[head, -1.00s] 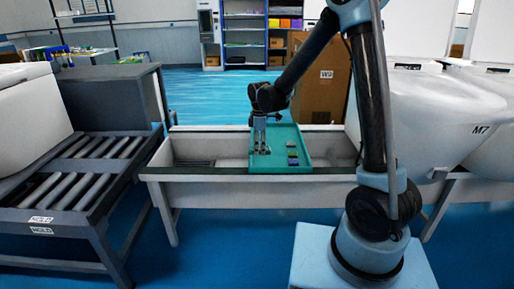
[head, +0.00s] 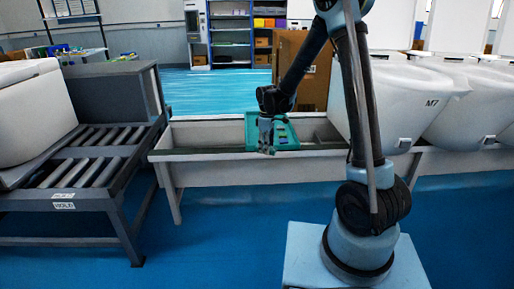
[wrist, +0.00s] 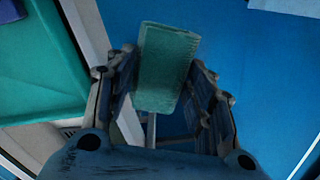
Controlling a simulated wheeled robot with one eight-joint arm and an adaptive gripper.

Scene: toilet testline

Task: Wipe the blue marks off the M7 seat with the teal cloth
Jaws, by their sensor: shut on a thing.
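My gripper (wrist: 160,85) is shut on the teal cloth (wrist: 167,55), which shows as a block-like pad between its fingers in the wrist view. In the head view, my gripper (head: 266,138) hangs in front of the near edge of the teal tray, above the trough's front side. The cloth cannot be made out clearly there. The M7 toilet (head: 432,125) is a white bowl at the right, with its label on its upper front. No blue marks on its seat can be made out from here.
The teal tray (head: 284,131) sits on a long pale trough (head: 210,159) and also shows in the wrist view (wrist: 40,60). Other white toilets stand along the right. A roller bench (head: 85,165) is at the left. Blue floor in front is open.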

